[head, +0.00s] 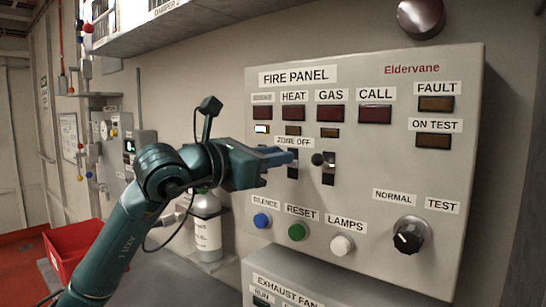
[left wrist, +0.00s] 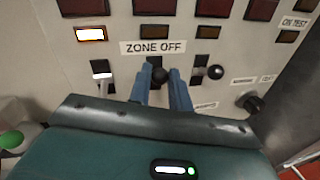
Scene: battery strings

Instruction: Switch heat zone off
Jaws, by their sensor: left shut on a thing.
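The fire panel (head: 370,269) has zone-off switches under the smoke, heat and gas labels. My left gripper (head: 291,158) is at the heat switch (head: 292,172). In the left wrist view its two fingers (left wrist: 163,88) are shut on the dark knob of the heat switch (left wrist: 159,74), which is partly hidden between them. The small heat lamp (head: 293,130) is dark; it also looks dark in the left wrist view (left wrist: 151,32). My right gripper is not in view.
The gas switch (head: 328,170) with its dark knob is close right of my fingers. The smoke switch (left wrist: 102,76) is to their left, under a lit lamp (left wrist: 90,34). Blue, green and white buttons and a rotary knob (head: 408,237) sit lower. A red bin (head: 70,247) stands at left.

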